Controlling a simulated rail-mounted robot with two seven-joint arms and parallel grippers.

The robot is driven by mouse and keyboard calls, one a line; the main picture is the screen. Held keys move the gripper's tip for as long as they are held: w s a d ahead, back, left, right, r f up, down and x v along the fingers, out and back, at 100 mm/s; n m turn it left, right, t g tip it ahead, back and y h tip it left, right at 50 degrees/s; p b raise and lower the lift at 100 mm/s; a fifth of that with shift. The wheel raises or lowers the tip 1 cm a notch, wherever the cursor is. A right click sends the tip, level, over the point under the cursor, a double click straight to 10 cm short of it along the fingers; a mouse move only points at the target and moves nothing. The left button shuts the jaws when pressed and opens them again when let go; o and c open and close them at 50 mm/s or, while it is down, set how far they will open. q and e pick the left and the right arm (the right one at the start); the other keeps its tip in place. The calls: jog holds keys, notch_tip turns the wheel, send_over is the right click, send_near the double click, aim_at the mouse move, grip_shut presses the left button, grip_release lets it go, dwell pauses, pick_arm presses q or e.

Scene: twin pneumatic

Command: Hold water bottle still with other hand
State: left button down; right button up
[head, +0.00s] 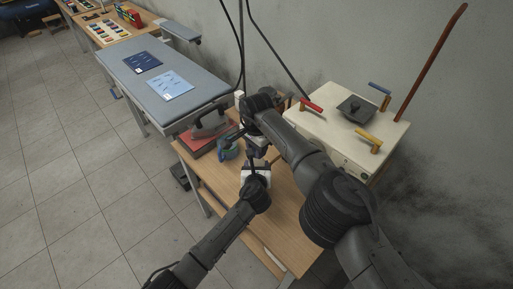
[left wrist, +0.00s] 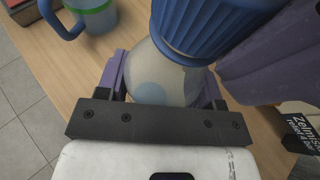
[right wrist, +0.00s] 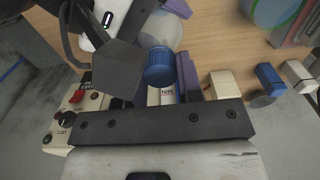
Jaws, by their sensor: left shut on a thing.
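A water bottle with a translucent body (left wrist: 150,75) and a ribbed blue cap (left wrist: 205,25) stands at the table in the left wrist view. My left gripper (left wrist: 162,80) is shut on the body, one purple finger on each side, below the cap. In the right wrist view the bottle body (right wrist: 165,28) and cap (right wrist: 160,66) also show. A purple finger of my right gripper (right wrist: 165,82) is close beside the cap; whether it touches is unclear. In the head view my left gripper (head: 257,165) and right gripper (head: 257,147) are close together and largely hide the bottle.
A blue mug with a green band (head: 227,149) stands left of the grippers. A pale box with coloured handles (head: 345,125) stands at right. The wooden table (head: 290,213) is clear towards its near right.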

jog(key=c, duration=0.4)
jog(key=o, duration=1)
jog(key=shift+r, duration=2.25)
jog(key=shift+c, duration=0.5)
jog(key=shift+r, duration=1.8)
jog(key=shift+f, duration=4.05)
